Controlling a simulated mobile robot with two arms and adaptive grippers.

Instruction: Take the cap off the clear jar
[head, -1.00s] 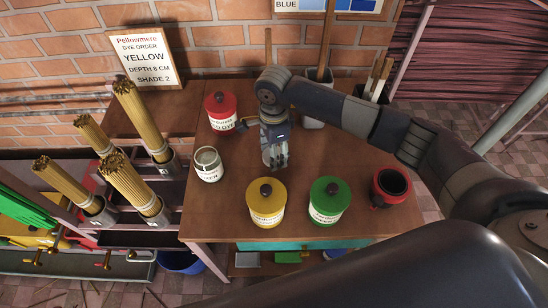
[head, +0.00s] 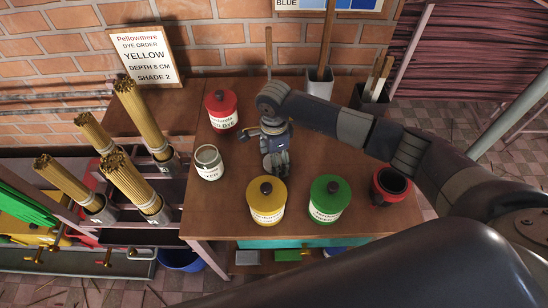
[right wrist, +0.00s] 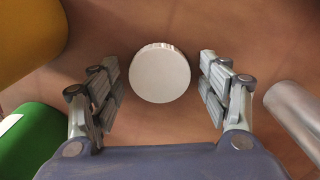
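The clear jar (head: 208,163) stands upright on the wooden table, left of my right gripper, with a partly readable label. Its mouth looks uncapped in the head view. A round white cap (right wrist: 160,74) lies on the table between the spread fingers of my right gripper (right wrist: 161,90), apart from both. My left gripper is out of view.
A red jar (head: 221,111) stands behind; a yellow jar (head: 266,204) and a green jar (head: 328,202) stand in front, lidded. An open red-rimmed pot (head: 391,187) is at the right. Incense bundles (head: 133,184) stand left of the table. A sign (head: 145,57) leans on the wall.

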